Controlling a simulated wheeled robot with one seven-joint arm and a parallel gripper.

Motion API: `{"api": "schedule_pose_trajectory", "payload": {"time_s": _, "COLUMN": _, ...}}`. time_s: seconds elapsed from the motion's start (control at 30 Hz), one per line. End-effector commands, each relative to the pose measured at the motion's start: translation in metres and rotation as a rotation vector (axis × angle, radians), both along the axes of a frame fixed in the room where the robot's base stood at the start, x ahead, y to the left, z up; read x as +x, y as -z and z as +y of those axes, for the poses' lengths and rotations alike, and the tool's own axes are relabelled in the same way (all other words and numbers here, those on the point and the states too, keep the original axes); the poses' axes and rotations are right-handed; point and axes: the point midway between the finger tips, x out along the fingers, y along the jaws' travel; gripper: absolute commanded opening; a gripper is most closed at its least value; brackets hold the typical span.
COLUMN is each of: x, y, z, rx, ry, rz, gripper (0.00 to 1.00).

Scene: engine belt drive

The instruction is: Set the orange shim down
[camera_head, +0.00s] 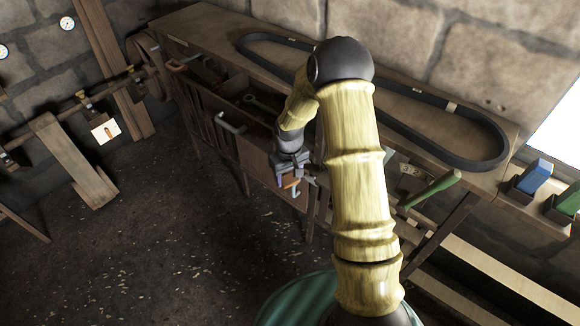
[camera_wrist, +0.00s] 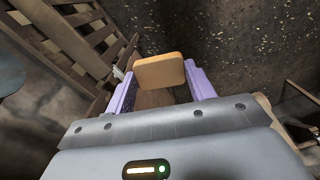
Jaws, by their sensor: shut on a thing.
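The orange shim (camera_wrist: 159,71) shows in the wrist view as a flat orange-tan block between the tips of two purple fingers. My gripper (camera_wrist: 163,84) is shut on it. In the head view my gripper (camera_head: 290,181) hangs at the front of the wooden bench, with the small orange shim (camera_head: 291,183) at its tips. My arm hides part of the bench behind it. I cannot tell whether the shim touches anything below it.
A long black belt (camera_head: 480,163) lies on the bench top (camera_head: 205,22). An open drawer (camera_head: 225,85) holds tools. A green-handled tool (camera_head: 434,190) is right of my arm. A blue block (camera_head: 534,176) and a green block (camera_head: 568,200) stand at the right.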

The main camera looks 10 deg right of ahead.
Motion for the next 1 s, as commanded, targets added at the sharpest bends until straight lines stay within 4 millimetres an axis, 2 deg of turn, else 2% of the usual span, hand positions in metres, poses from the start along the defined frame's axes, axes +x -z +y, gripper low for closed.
{"api": "schedule_pose_trajectory", "payload": {"time_s": 0.03, "x": 0.001, "y": 0.02, "z": 0.0, "rx": 0.0, "ry": 0.019, "rz": 0.005, "gripper": 0.24}}
{"api": "schedule_pose_trajectory", "payload": {"time_s": 0.17, "x": 0.005, "y": 0.072, "z": 0.0, "rx": -0.003, "ry": 0.09, "rz": 0.009, "gripper": 0.24}}
{"api": "schedule_pose_trajectory", "payload": {"time_s": 0.3, "x": 0.004, "y": 0.133, "z": -0.001, "rx": -0.007, "ry": 0.169, "rz": 0.009, "gripper": 0.24}}
{"api": "schedule_pose_trajectory", "payload": {"time_s": 0.4, "x": 0.001, "y": 0.173, "z": -0.002, "rx": -0.009, "ry": 0.219, "rz": 0.008, "gripper": 0.24}}
{"api": "schedule_pose_trajectory", "payload": {"time_s": 0.5, "x": -0.002, "y": 0.201, "z": -0.003, "rx": -0.011, "ry": 0.254, "rz": 0.006, "gripper": 0.24}}
{"api": "schedule_pose_trajectory", "payload": {"time_s": 0.67, "x": -0.005, "y": 0.218, "z": -0.004, "rx": -0.012, "ry": 0.278, "rz": 0.001, "gripper": 0.24}}
{"api": "schedule_pose_trajectory", "payload": {"time_s": 1.0, "x": -0.005, "y": 0.218, "z": -0.004, "rx": -0.011, "ry": 0.278, "rz": 0.001, "gripper": 0.24}}
